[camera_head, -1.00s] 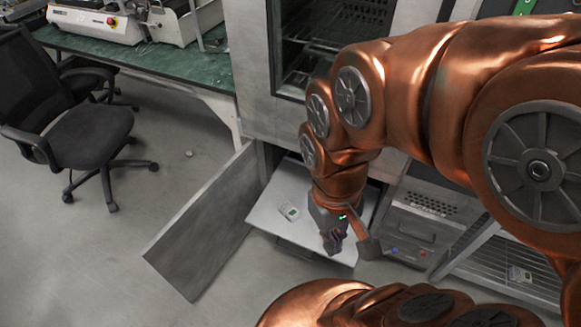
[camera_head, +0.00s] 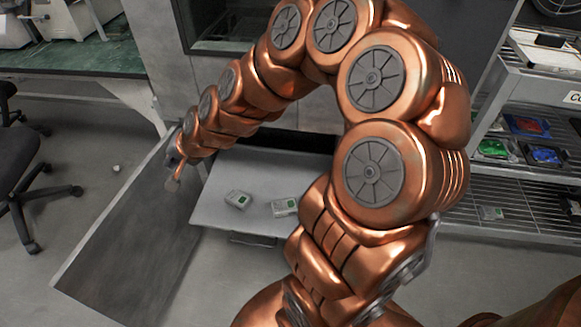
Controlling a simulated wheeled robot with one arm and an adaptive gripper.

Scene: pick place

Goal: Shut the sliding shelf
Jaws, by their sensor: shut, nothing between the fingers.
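The sliding shelf (camera_head: 212,208) is a flat white panel pulled out from the lower opening of a grey cabinet. A dark handle (camera_head: 251,240) shows on its front edge. My gripper (camera_head: 173,176) is shut and empty. In the picture it is at the left of the shelf, beside the open cabinet door (camera_head: 115,240); I cannot tell whether it touches either. My arm hides part of the shelf's right side and the back of the opening.
Two small white boxes with green labels, a left one (camera_head: 238,200) and a right one (camera_head: 285,207), lie on the shelf. A wire rack (camera_head: 515,215) stands at the right. An office chair (camera_head: 18,165) is at the far left. Floor is clear in front.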

